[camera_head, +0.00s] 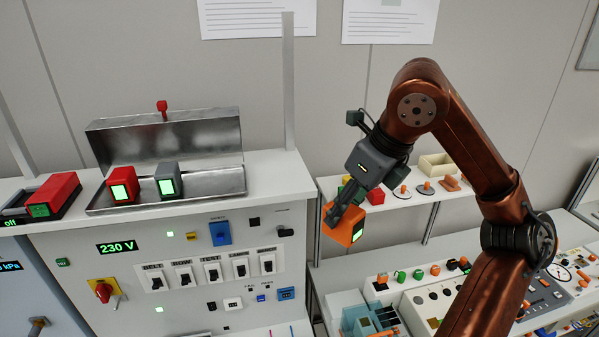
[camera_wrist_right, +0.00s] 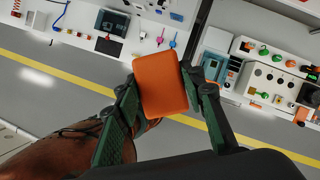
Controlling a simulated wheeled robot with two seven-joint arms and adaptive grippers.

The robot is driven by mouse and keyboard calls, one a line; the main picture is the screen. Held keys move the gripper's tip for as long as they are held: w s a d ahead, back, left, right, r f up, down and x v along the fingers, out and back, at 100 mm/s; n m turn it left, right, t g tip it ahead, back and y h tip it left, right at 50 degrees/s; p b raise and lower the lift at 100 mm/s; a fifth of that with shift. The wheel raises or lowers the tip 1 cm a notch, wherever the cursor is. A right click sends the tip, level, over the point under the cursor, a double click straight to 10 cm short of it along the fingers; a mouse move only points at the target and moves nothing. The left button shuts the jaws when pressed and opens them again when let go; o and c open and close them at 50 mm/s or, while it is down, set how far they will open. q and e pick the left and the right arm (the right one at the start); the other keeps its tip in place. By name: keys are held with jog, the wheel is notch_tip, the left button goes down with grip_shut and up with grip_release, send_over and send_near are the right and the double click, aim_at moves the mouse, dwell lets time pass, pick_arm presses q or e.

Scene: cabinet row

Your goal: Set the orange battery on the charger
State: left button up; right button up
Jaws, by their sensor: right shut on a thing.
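The orange battery (camera_head: 344,226) has a lit green face and hangs tilted in the air, right of the white cabinet's top edge. My right gripper (camera_head: 342,208) is shut on it; in the right wrist view the battery (camera_wrist_right: 160,85) sits between the two green-padded fingers. At the far left of the cabinet top a dark dock marked "off" (camera_head: 14,207), which looks like the charger, has a red block (camera_head: 52,194) with a small green display at its right. I cannot tell whether that block is part of it. My left gripper is not in view.
An open metal box (camera_head: 215,185) on the cabinet top holds a red battery (camera_head: 122,184) and a grey battery (camera_head: 168,180); its lid (camera_head: 165,137) stands up behind. A grey post (camera_head: 288,80) rises at the cabinet's back right. A shelf (camera_head: 400,198) with small parts is behind my right arm.

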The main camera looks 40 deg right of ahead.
jog(key=shift+w+d+f+n, duration=0.15)
jog(key=shift+w+f+n, duration=0.15)
jog(key=shift+f, duration=0.4)
jog(key=shift+w+f+n, duration=0.4)
jog(key=shift+w+f, duration=0.05)
jog(key=shift+f, duration=0.3)
jog(key=shift+w+d+f+y, duration=0.25)
jog(key=shift+y, duration=0.05)
jog(key=shift+a, duration=0.1)
jog(key=shift+a+f, duration=0.1)
jog(key=shift+f, duration=0.05)
